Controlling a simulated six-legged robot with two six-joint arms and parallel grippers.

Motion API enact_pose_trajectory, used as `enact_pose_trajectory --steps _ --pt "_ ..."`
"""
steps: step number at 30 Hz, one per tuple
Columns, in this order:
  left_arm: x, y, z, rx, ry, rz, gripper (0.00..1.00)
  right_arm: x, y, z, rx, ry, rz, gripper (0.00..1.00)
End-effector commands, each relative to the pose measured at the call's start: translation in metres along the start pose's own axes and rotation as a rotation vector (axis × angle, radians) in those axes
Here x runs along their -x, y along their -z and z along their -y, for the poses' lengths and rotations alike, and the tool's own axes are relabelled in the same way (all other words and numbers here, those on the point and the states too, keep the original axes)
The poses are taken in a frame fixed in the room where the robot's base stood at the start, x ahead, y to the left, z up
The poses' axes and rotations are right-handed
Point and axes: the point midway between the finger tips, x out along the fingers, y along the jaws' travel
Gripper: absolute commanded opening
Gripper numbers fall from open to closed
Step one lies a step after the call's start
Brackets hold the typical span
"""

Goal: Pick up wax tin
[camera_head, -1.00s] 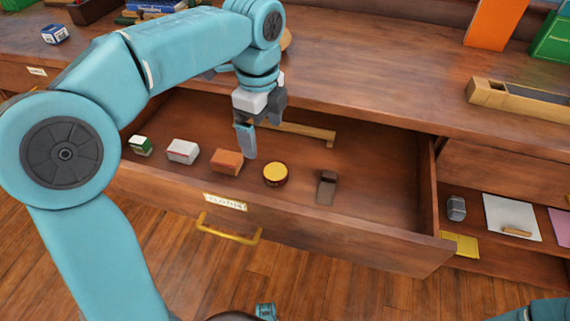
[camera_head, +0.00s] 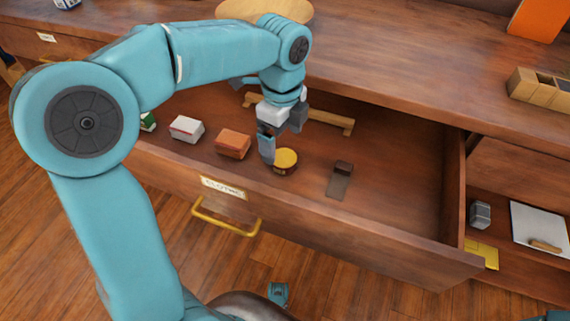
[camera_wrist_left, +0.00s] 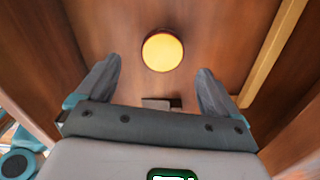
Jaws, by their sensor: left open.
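The wax tin (camera_head: 285,159) is a small round tin with a yellow lid and a dark red side. It stands in the open drawer (camera_head: 330,215), lid up. In the left wrist view the wax tin (camera_wrist_left: 162,51) lies ahead of the fingertips, centred between them and apart from both. My left gripper (camera_head: 277,148) points down into the drawer, just left of and above the tin in the head view. In the left wrist view its fingers (camera_wrist_left: 158,80) are spread wide with nothing between them.
An orange-brown block (camera_head: 233,144) and a white box (camera_head: 187,128) lie left of the tin. A dark grey-brown tool (camera_head: 340,179) lies to its right. A wooden bar (camera_head: 330,118) lies behind. The drawer's right part is clear.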

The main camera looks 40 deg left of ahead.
Motion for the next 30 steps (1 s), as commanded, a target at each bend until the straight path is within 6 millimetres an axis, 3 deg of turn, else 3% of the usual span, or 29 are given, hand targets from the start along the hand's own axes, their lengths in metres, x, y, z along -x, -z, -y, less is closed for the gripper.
enact_pose_trajectory --steps 5,13,21,27,30 --pt "-0.011 0.001 0.002 0.000 0.000 0.000 0.94 -0.006 0.001 -0.003 -0.003 0.000 -0.003 0.43" --pt "-0.054 0.001 0.006 0.000 -0.001 0.000 0.94 -0.027 0.007 -0.015 -0.019 -0.002 -0.018 0.43" --pt "-0.056 0.001 0.007 0.000 0.001 -0.001 0.94 -0.026 0.009 -0.015 -0.021 -0.002 -0.021 0.43" --pt "-0.056 0.001 0.007 0.000 0.001 -0.001 0.29 -0.026 0.008 -0.015 -0.020 -0.002 -0.021 0.43" --pt "-0.056 0.001 0.007 0.000 0.002 -0.001 0.29 -0.026 0.008 -0.014 -0.020 -0.002 -0.020 0.43"
